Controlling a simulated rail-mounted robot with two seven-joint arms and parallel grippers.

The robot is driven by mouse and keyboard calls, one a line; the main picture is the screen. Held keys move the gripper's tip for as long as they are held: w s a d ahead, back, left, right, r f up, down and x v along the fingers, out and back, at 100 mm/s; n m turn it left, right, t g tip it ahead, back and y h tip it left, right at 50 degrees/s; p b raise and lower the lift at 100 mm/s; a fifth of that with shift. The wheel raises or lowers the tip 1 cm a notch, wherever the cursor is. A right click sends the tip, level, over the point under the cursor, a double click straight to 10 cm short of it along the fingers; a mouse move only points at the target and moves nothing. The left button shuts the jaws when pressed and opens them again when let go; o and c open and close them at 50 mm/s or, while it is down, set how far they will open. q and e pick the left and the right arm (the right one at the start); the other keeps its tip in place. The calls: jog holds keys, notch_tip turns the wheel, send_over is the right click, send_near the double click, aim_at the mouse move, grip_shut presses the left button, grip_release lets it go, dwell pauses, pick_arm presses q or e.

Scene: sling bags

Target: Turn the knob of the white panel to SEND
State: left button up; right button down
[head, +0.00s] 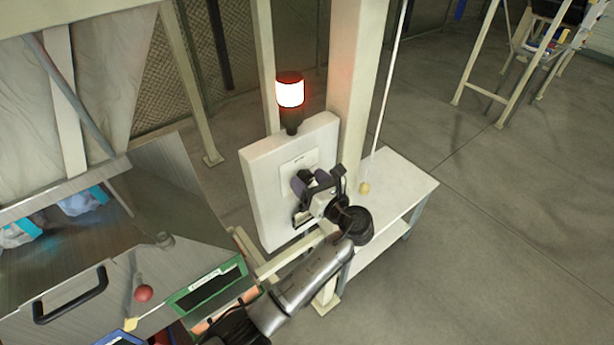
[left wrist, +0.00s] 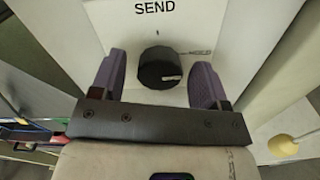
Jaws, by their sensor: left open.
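The white panel (head: 262,195) stands upright beside the cream post in the head view. In the left wrist view its plate (left wrist: 205,22) carries the word SEND above a round black knob (left wrist: 158,66). A pale mark on the knob lies at its lower right, not toward SEND. My left gripper (head: 315,181) is in front of the panel. In the left wrist view its open purple fingers (left wrist: 160,82) stand left and right of the knob, with gaps on both sides. The gripper hides most of the knob in the head view. My right gripper is not in view.
A lamp (head: 290,92) with a bright white and red glow stands on top of the panel. A pale side table (head: 405,185) and a hanging cord with a yellow ball (head: 364,188) are to the right. A metal hopper with a black handle (head: 70,298) is at left.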

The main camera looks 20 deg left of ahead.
pick_arm(q)
jog(key=shift+w+a, duration=0.25)
jog(key=shift+a, duration=0.2)
jog(key=c, duration=0.9)
